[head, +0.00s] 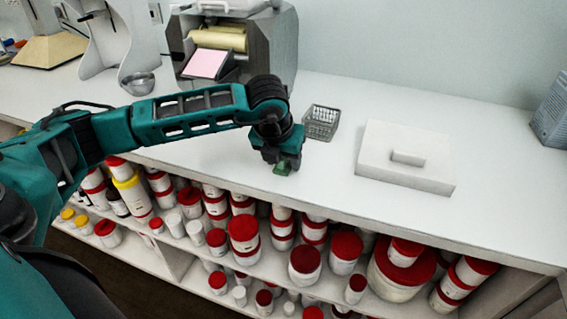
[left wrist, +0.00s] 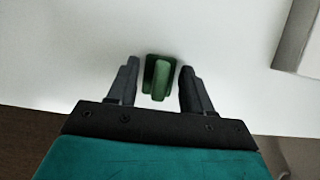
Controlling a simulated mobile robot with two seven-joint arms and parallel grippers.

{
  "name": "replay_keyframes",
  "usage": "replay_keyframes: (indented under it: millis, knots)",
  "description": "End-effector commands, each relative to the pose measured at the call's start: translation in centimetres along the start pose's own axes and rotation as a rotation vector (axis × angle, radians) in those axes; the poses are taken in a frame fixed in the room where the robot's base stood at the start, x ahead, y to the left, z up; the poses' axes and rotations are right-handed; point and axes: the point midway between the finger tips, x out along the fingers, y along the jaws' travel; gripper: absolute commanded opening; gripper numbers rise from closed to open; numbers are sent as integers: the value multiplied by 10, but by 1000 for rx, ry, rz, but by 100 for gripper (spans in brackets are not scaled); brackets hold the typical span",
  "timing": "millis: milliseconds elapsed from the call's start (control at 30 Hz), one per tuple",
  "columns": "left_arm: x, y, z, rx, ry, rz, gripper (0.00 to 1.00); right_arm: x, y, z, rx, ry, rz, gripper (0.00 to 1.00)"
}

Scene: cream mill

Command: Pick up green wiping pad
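The green wiping pad (left wrist: 160,78) lies on the white counter near its front edge, a small dark green block with a lighter raised grip. In the head view the pad (head: 282,168) shows just below my left gripper (head: 279,163), which partly hides it. In the left wrist view my left gripper (left wrist: 158,85) is open. Its two fingers stand on either side of the pad, with a gap visible on both sides. My right gripper is in neither view.
A grey wire basket (head: 321,122) stands just behind and right of the pad. A white box with a handle (head: 406,181) lies further right. The cream mill (head: 240,45) and a metal bowl (head: 138,83) stand at the back. Red-lidded jars (head: 243,232) fill the shelves below.

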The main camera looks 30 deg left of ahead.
Motion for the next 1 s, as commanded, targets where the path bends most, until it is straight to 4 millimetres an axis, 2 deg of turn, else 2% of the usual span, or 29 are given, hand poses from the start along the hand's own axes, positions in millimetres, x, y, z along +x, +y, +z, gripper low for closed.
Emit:
replay_keyframes:
  millis: [67, 400, 767, 867, 1000]
  knots:
    - [0, 0, 0, 0, 0, 0, 42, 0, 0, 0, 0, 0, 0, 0]
    - [0, 0, 0, 0, 0, 0, 10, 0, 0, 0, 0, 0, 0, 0]
    - [-5, 0, 2, -1, -2, 0, 8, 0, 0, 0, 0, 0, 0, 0]
    - [-12, 0, 6, -2, -2, -1, 8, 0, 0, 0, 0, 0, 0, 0]
    - [-34, 0, 15, -2, -5, -2, 8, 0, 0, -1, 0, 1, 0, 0]
